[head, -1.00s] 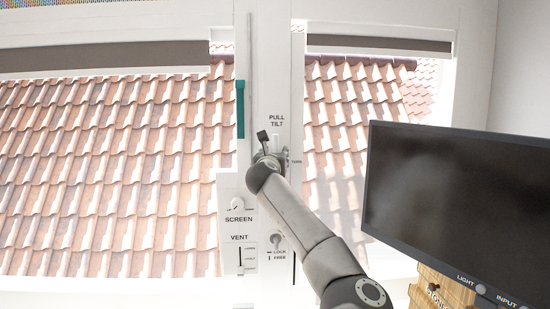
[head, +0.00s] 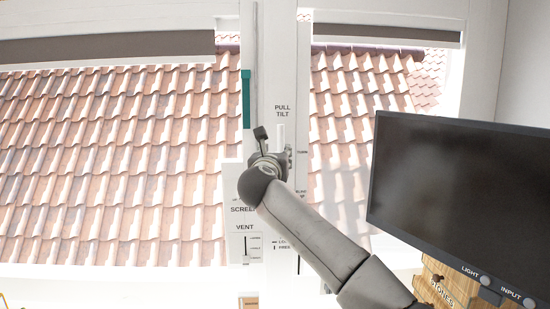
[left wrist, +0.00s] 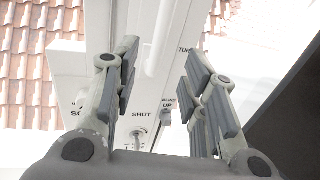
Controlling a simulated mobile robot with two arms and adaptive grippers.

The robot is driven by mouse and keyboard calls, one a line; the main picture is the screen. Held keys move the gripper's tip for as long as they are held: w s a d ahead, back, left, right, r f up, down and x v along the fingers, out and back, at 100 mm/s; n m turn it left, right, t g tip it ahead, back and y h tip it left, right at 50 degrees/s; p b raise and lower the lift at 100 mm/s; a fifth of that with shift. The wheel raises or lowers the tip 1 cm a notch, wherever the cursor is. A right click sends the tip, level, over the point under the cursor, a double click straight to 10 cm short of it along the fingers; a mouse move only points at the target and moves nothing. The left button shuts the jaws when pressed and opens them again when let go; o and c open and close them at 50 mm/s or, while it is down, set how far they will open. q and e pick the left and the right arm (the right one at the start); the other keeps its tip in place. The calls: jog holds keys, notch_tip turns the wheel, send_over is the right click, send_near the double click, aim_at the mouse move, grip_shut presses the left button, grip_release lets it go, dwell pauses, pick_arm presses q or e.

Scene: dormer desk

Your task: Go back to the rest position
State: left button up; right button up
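My left gripper (head: 272,152) is in front of the white control post (head: 277,60) between the window panes, just below the PULL TILT label. My forearm reaches up to it from the lower right and covers part of the SCREEN label and its knob. In the left wrist view the two fingers of the left gripper (left wrist: 158,68) stand well apart with nothing between them. Behind them show a white handle bar (left wrist: 160,38), a knob near SHUT (left wrist: 138,136) and a small switch near BLIND UP (left wrist: 166,117). My right gripper is not in view.
A black monitor (head: 455,190) stands close to the right of my arm, with LIGHT (head: 485,281) and INPUT (head: 529,302) buttons below. A wooden box (head: 437,291) is beneath it. A VENT slider (head: 247,248) sits left of my arm. Tiled roof shows outside.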

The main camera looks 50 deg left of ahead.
pick_arm(q)
jog(key=shift+s+d, duration=0.3)
jog(key=shift+s, duration=0.1)
dwell(0.3)
